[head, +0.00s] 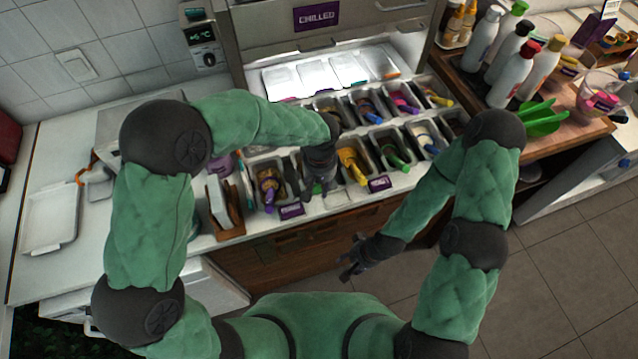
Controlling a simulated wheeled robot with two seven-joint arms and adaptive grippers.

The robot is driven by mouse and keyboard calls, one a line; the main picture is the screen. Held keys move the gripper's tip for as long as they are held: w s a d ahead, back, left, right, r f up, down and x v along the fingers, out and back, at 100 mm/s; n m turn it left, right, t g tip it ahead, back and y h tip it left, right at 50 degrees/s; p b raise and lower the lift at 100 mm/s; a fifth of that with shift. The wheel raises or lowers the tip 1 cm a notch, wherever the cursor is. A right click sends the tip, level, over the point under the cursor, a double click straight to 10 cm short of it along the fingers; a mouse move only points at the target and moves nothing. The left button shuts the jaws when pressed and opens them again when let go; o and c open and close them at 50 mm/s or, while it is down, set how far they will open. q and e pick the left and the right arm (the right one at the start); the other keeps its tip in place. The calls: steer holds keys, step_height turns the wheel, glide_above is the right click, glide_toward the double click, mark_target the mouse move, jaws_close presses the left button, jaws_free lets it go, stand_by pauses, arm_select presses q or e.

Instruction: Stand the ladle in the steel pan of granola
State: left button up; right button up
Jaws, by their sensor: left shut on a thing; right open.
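My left gripper (319,188) is over the front row of steel pans, between the pan with a purple-handled utensil (268,188) and the pan with a yellow-handled utensil (352,165). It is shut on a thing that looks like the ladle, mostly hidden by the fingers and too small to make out. A steel pan (265,168) at the left end of the front row holds brown contents; I cannot tell whether that is the granola. The pan under my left gripper is largely covered. My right gripper (350,262) is open and empty, in front of the counter.
Other pans hold coloured utensils, including a green one (392,150). A wooden holder (226,212) is at the left of the pans. A white tray (50,215) lies far left.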

arm_select(q)
steer(key=shift+f+b, duration=1.05)
steer(key=shift+f, duration=0.25)
stand_by(1.4)
steer(key=o, duration=1.7)
steer(key=shift+r, duration=0.2)
steer(key=shift+r+p, duration=2.7)
steer(key=shift+r, duration=1.15)
